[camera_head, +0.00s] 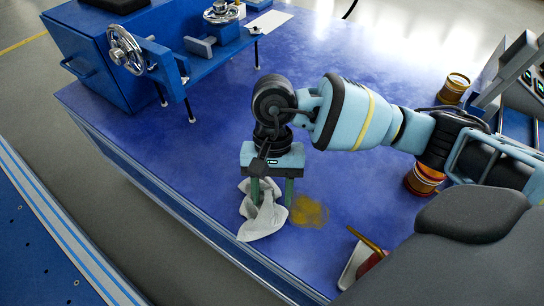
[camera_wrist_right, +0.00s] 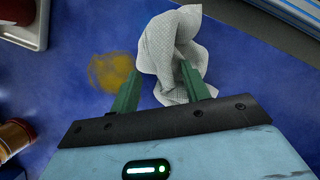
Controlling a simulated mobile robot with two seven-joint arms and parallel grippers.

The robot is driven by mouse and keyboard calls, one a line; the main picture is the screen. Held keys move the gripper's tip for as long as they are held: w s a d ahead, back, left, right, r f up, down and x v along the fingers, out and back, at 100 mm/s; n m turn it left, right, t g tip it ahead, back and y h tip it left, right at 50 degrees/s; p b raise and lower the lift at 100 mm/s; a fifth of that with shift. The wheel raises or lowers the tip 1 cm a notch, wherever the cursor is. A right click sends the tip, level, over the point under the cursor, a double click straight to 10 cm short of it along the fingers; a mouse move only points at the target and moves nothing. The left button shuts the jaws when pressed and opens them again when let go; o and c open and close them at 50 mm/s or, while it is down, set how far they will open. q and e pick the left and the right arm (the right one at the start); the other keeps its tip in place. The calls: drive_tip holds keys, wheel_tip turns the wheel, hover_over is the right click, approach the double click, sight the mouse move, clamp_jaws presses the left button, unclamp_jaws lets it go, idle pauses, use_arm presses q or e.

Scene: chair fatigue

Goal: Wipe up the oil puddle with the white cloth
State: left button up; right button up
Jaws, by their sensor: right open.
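The white cloth (camera_head: 262,218) lies crumpled on the blue tabletop near its front edge. The yellow-brown oil puddle (camera_head: 309,211) is on the tabletop just to the right of the cloth. My right gripper (camera_head: 272,197) points down at the cloth with its green fingers apart. In the right wrist view, one finger overlaps the cloth (camera_wrist_right: 172,45) and the other is beside it, on the side of the puddle (camera_wrist_right: 110,72). Part of the cloth shows between the fingers; whether they touch it I cannot tell. My left gripper is not in view.
A blue machine with a handwheel (camera_head: 125,49) stands at the back left. Amber containers (camera_head: 424,181) (camera_head: 454,88) stand to the right, one close beside my right arm. A pale tray (camera_head: 354,262) holds a reddish item at the lower right. The tabletop left of the cloth is clear.

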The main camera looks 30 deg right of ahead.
drive_tip(key=o, duration=0.5)
drive_tip(key=shift+f, duration=0.15)
drive_tip(key=shift+f+b, duration=0.8)
drive_tip(key=shift+f, duration=0.2)
drive_tip(key=c, duration=1.3)
clamp_jaws()
drive_tip(key=shift+r, duration=0.1)
